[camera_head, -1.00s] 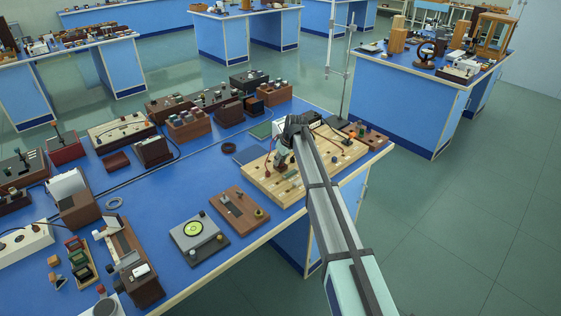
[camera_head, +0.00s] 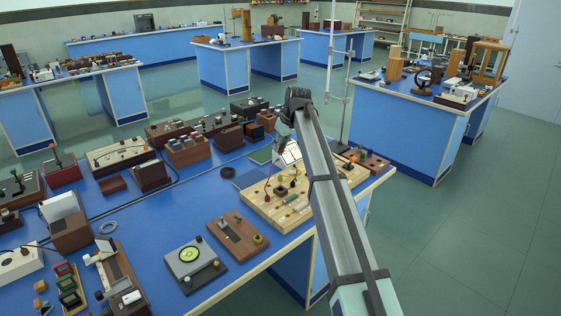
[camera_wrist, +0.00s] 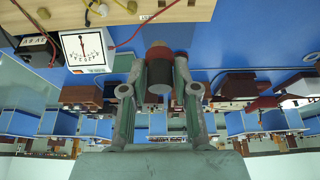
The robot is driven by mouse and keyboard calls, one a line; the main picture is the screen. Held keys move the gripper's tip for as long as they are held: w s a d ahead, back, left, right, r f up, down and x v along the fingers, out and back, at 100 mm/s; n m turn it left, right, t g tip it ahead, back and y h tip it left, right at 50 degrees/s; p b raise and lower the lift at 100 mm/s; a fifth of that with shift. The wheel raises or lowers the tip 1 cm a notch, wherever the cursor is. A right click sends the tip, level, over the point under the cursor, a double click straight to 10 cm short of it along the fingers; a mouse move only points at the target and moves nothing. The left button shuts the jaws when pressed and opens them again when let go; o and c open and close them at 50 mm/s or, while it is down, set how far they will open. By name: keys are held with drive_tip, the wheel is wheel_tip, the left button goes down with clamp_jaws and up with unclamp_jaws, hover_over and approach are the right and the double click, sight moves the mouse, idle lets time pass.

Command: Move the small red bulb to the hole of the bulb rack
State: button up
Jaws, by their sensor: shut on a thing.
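In the wrist view my gripper (camera_wrist: 160,72) is shut on the small red bulb (camera_wrist: 158,52), which has a red end and a dark cylindrical base. The bulb is clear of the wooden board. In the head view my arm reaches over the front bench, and the gripper and bulb do not show clearly. A small brown block (camera_head: 375,161) at the bench's right end carries small coloured pieces and may be the bulb rack. I cannot make out an empty hole in it.
A pale wooden board (camera_head: 262,207) with parts and wires lies under my arm. A white-faced meter (camera_wrist: 86,48) stands beside it. A metal stand (camera_head: 345,100) rises behind. Several instruments crowd the bench's left, with open blue surface (camera_head: 190,213) between them.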

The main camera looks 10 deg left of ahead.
drive_tip(key=shift+r+p, duration=0.75)
drive_tip(key=shift+r, duration=1.75)
drive_tip(key=shift+d, duration=0.1)
